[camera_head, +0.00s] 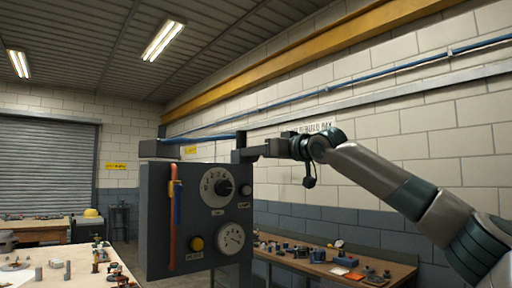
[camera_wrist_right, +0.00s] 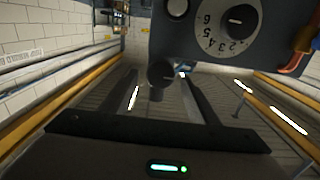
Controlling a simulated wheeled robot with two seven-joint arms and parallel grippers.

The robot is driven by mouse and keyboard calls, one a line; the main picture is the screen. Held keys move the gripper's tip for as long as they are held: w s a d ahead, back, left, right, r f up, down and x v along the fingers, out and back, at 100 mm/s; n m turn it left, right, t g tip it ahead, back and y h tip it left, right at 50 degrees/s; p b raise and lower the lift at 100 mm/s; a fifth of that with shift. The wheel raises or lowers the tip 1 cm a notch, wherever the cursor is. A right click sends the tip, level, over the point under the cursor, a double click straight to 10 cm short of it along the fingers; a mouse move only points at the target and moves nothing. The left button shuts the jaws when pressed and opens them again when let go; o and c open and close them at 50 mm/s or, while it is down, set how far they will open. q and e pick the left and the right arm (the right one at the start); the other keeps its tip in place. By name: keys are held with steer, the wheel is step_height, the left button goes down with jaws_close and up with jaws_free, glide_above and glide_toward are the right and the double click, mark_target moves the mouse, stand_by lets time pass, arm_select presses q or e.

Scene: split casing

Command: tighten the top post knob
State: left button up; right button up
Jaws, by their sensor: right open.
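A dark grey casing panel (camera_head: 198,222) with dials stands upright left of centre in the head view. A dark post (camera_head: 239,147) rises at its top right corner. My right gripper (camera_head: 250,153) reaches in from the right to the top of this post. In the right wrist view a dark round knob (camera_wrist_right: 161,74) on a short stem shows between the open fingers of my right gripper (camera_wrist_right: 159,82), with a gap on both sides. The knob cannot be made out in the head view. My left gripper is not in view.
The panel carries a large dial (camera_head: 216,187), a gauge (camera_head: 231,239), a yellow button (camera_head: 197,243) and red and blue cables. A workbench (camera_head: 335,266) with small parts stands behind at right. Another table (camera_head: 75,273) with parts is at lower left.

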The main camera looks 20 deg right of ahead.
steer(key=shift+p+x, duration=0.3)
steer(key=shift+x, duration=0.65)
steer(key=c, duration=1)
